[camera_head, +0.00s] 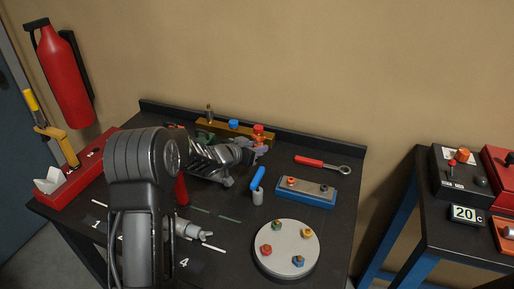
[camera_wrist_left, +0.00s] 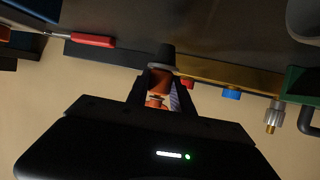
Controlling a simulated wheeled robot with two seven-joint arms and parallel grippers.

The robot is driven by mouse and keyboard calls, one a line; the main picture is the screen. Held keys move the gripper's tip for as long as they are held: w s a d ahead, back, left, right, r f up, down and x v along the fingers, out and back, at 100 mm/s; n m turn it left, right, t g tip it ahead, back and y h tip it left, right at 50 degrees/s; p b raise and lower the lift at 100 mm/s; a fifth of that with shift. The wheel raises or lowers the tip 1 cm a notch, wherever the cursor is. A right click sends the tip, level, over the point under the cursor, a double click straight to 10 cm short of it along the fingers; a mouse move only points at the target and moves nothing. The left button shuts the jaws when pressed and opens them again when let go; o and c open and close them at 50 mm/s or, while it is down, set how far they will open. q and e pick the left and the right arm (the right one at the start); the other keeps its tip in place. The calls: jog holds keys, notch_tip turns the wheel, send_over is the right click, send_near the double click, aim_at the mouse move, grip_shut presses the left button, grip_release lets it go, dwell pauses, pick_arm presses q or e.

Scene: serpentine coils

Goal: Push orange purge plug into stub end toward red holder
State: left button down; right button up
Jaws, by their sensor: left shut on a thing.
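My left gripper (camera_head: 249,146) reaches over the back of the black table in the head view. In the left wrist view its fingers (camera_wrist_left: 160,88) are shut on an orange plug (camera_wrist_left: 159,80). The plug meets a dark grey tapered end (camera_wrist_left: 167,55), which looks like the stub end; how deep it sits I cannot tell. A red part (camera_wrist_left: 187,81), perhaps the red holder, shows just behind the fingers at the end of a brass bar (camera_wrist_left: 210,74). In the head view a red-orange piece (camera_head: 258,129) shows at that end of the bar. My right gripper is not in view.
A red-handled wrench (camera_head: 322,163), a blue block (camera_head: 305,192), a blue-handled tool (camera_head: 257,184) and a round plate (camera_head: 286,246) lie to the right and front.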

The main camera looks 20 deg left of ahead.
pick_arm(q)
jog(key=shift+r+p, duration=3.05)
jog(key=shift+r, duration=0.8)
jog(key=s+d+n+y+b, duration=0.1)
jog(key=s+d+n+y, duration=0.1)
jog(key=s+d, duration=0.9)
jog(key=d, duration=0.2)
jog(key=shift+s+d+f+y, duration=0.15)
jog(key=shift+s+d+y, duration=0.15)
jog(key=shift+d+y, duration=0.1)
jog(key=shift+s+f, duration=0.1)
